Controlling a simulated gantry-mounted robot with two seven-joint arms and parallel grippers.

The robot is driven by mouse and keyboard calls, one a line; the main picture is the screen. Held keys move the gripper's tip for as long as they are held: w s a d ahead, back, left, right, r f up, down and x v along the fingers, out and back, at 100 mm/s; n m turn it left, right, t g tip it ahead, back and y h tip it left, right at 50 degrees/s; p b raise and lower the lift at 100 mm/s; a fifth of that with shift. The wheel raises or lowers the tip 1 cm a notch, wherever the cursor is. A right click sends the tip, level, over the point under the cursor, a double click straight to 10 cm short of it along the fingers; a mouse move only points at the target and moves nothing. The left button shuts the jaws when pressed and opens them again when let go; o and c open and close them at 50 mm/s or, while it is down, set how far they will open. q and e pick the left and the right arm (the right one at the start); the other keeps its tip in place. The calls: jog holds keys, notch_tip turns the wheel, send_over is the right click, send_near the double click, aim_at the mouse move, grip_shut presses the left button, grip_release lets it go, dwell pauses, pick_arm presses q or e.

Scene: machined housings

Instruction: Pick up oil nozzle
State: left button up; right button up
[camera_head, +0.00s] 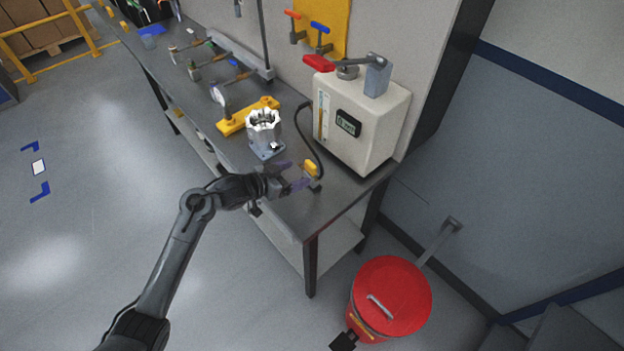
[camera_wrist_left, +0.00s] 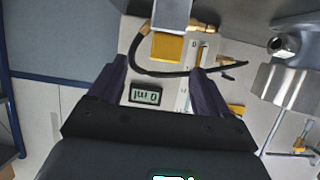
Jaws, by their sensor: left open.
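The oil nozzle, with a yellow body (camera_head: 311,167), rests in a small stand near the front end of the workbench, below the white dispenser. Its black hose (camera_head: 302,128) loops up to the dispenser. My left gripper (camera_head: 293,176) is open and empty, just left of the nozzle, fingers pointing at it. In the left wrist view, the yellow body (camera_wrist_left: 168,46) lies beyond and between the open fingertips (camera_wrist_left: 159,68). A brass end (camera_wrist_left: 204,28) sticks out to its right. A grey block (camera_wrist_left: 172,12) hides part of the nozzle. My right gripper is not in view.
The white dispenser (camera_head: 358,125) with a display stands behind the nozzle. A metal housing (camera_head: 264,130) sits on a block left of it, near a yellow fixture (camera_head: 240,119). A red bin (camera_head: 391,295) stands on the floor by the bench end.

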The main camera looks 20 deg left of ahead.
aim_at(308, 167)
pick_arm(q)
jog(key=x, duration=0.4)
jog(key=shift+w+d+b, duration=0.1)
jog(key=shift+w+b, duration=0.1)
jog(key=shift+b, duration=0.15)
jog(key=x, duration=0.2)
jog(key=b+x, duration=0.1)
jog(key=x, duration=0.1)
jog(key=shift+w+a, duration=0.3)
jog(key=shift+a, duration=0.05)
jog(key=shift+w+d+f, duration=0.3)
jog(key=shift+w, duration=0.15)
jog(key=c, duration=1.2)
